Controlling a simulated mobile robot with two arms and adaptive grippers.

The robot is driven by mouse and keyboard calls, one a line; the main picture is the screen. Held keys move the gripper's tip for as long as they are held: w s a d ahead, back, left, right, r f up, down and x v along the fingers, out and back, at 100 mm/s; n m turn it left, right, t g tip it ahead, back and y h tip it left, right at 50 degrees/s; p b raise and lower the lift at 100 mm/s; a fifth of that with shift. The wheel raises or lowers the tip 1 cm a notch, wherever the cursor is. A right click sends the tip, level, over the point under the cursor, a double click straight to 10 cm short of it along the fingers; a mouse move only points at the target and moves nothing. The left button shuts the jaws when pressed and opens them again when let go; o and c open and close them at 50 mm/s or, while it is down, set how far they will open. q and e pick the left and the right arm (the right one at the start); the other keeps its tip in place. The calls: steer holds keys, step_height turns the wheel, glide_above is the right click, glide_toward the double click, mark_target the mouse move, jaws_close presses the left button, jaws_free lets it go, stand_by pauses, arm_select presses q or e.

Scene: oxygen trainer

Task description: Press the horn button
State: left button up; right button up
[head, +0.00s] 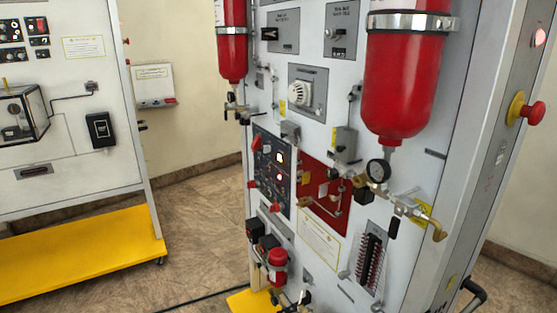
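A tall white trainer panel (330,230) stands in the middle and right. No label that marks the horn button can be read, so I cannot tell which control it is. A dark control panel (268,190) on the trainer carries small switches and lit red indicators. A red mushroom button (533,112) on a yellow base sits on the trainer's right side face, below a small lit lamp (540,37). Neither of my grippers is in view.
Two red cylinders (405,85) hang on the trainer's front, with a gauge (378,170) and brass valves below. A second white panel (70,140) with a yellow base (80,250) stands at the left. Tiled floor (200,235) is open between them, crossed by a dark cable.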

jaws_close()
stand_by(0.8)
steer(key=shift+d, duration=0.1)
